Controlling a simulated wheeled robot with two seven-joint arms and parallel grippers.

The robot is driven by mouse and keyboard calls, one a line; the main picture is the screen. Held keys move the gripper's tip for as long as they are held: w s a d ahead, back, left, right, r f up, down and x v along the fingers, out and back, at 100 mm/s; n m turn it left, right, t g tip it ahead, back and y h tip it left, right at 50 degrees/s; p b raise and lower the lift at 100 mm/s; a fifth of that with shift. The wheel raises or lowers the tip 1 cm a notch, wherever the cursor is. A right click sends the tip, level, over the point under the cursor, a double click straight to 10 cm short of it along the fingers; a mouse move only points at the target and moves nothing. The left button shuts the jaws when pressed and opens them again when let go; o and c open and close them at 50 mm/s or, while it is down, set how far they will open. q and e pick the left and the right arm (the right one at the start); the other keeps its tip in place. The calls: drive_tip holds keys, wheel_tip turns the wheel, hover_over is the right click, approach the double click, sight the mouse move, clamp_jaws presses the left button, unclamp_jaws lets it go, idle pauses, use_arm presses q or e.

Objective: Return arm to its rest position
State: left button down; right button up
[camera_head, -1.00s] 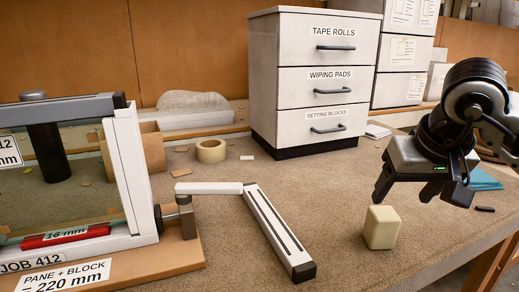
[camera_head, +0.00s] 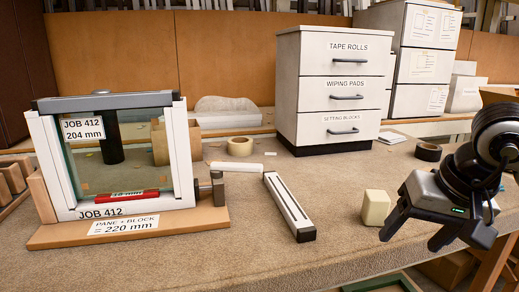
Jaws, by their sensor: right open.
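My right gripper (camera_head: 413,231) is at the right of the head view, in front of and to the right of a cream block (camera_head: 376,207). Its two dark fingers are apart with nothing between them. The press frame (camera_head: 110,150) stands on a wooden base at the left, with a glass pane and a red block (camera_head: 132,195) low inside it. My left gripper is not in view.
A three-drawer cabinet (camera_head: 335,88) stands at the back, with stacked boxes (camera_head: 428,55) to its right. The front middle of the worktop is clear.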

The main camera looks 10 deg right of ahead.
drive_tip(key=s+a+f+m+g+y, duration=0.2)
drive_tip(key=a+y, duration=0.2)
drive_tip(key=a, duration=0.4)
drive_tip(key=s+a+f+m+g+y, duration=0.1)
drive_tip(key=a+f+y, duration=0.1)
drive_tip(key=a+y, duration=0.4)
drive_tip(key=a+r+m+t+y+p, duration=0.15)
drive_tip(key=a+m+y, duration=0.3)
drive_tip(key=m, duration=0.55)
drive_tip(key=a+r+m+t+y, duration=0.35)
drive_tip(key=m+y, duration=0.25)
drive_tip(key=m, duration=0.3)
drive_tip(key=w+d+f+m+t+h, duration=0.25)
drive_tip(key=f+m+t+h, duration=0.4)
drive_tip(key=m, duration=0.95)
drive_tip(key=w+d+f+m+t+h, duration=0.2)
drive_tip(key=d+f+m+t+h, duration=0.4)
drive_tip(key=m, duration=0.9)
drive_tip(key=s+a+f+m+g+h, duration=0.1)
drive_tip(key=s+f+m+g, duration=0.3)
drive_tip(key=f, duration=0.4)
drive_tip(key=s+a+f+m+g+h, duration=0.1)
drive_tip(key=s+f+m+g+h, duration=0.2)
drive_tip(key=s+f+m, duration=0.3)
wheel_tip(320, 180, down, 4)
drive_tip(key=m+h, duration=0.1)
drive_tip(key=m, duration=0.2)
drive_tip(key=shift+s+a+r+g, duration=0.15)
drive_tip(key=shift+a+r+g, duration=0.05)
drive_tip(key=shift+a+g, duration=0.15)
